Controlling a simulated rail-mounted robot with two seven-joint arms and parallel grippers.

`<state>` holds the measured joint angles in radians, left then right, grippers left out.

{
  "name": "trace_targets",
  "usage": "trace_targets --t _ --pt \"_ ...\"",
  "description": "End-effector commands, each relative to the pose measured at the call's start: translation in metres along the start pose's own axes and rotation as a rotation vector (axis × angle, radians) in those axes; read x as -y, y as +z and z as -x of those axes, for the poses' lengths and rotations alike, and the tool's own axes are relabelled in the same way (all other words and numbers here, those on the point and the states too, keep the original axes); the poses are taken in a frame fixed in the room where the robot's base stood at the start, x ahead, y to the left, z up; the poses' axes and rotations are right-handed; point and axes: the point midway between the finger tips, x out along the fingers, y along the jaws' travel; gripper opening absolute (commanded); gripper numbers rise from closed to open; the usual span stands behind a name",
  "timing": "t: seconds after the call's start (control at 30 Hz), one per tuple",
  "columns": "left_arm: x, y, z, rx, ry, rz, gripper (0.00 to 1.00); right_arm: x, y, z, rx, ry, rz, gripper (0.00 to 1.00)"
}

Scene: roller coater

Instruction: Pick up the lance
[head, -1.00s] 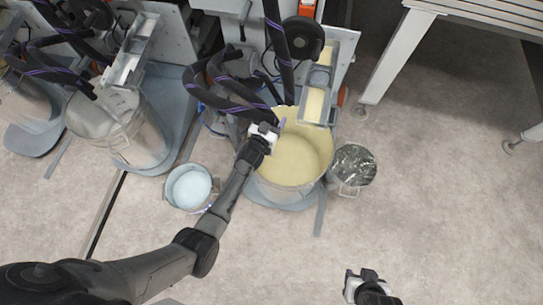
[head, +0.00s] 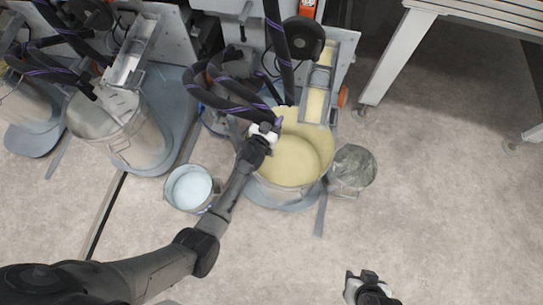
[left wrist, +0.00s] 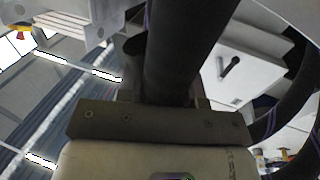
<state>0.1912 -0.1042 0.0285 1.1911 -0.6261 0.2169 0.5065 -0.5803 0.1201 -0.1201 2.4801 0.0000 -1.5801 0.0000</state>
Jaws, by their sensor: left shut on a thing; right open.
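My left gripper (head: 264,132) is at the upper left rim of a large metal pot of pale yellow liquid (head: 300,160). It is shut on the lance, which shows in the left wrist view as a thick dark tube (left wrist: 180,50) rising between the fingers. In the head view, black hoses with purple stripes (head: 215,90) loop just behind this gripper. The gripper and hoses hide most of the lance there, and its lower end cannot be made out. My right gripper (head: 368,285) is open and empty above bare floor at the bottom.
A small bucket of light blue liquid (head: 190,187) stands left of the yellow pot. A bin with a grey liner (head: 352,168) stands right of it. A second large pot (head: 120,125) is further left. A table leg (head: 395,60) stands upper right. The right-hand floor is clear.

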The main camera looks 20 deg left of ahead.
Motion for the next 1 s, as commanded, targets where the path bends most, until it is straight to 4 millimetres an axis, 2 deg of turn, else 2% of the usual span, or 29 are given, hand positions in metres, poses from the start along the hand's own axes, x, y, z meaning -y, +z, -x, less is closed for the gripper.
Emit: trace_targets --t 0.43,1.0 --pt "0.0 -0.007 -0.001 -0.003 0.001 -0.001 0.0 0.0 -0.001 0.004 0.0 0.0 0.0 0.43" --pt "0.0 -0.092 0.0 -0.004 0.001 -0.001 0.0 -0.002 -0.019 0.059 0.0 0.0 0.0 0.43"
